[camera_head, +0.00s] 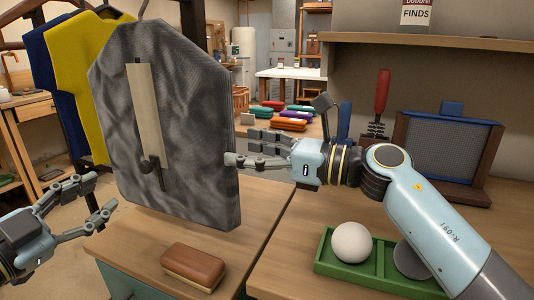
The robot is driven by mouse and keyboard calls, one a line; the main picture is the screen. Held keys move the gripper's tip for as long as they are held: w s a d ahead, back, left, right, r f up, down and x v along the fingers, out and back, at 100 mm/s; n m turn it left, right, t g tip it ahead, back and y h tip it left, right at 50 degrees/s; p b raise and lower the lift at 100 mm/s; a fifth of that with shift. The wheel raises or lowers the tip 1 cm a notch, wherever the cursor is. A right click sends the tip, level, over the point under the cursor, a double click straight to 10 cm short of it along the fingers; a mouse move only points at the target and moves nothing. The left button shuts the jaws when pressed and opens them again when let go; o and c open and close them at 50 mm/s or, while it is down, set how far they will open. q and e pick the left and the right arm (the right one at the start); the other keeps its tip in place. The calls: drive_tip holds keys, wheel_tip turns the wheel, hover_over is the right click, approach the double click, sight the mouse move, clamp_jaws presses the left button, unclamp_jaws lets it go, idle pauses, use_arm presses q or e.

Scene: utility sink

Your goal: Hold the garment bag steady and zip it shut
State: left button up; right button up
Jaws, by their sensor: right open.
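The grey garment bag (195,110) hangs upright at the left of centre. A long slot in its front is open and shows a beige inside (146,105). A dark zipper pull (150,166) sits at the slot's lower end. My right gripper (243,148) is open, with its fingers pointing left at the bag's right edge; I cannot tell if a finger touches it. My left gripper (100,195) is open and empty at the lower left, apart from the bag and below the pull's height.
Yellow (75,60) and blue (45,90) garments hang behind the bag. A brown brush (194,267) lies on the wooden counter below. A green tray (375,283) with a white ball (352,242) is at the right. A framed washboard (440,150) stands behind my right arm.

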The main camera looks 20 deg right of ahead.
sight(212, 144)
drive_tip(key=x, duration=0.7)
drive_tip(key=shift+a, duration=0.2)
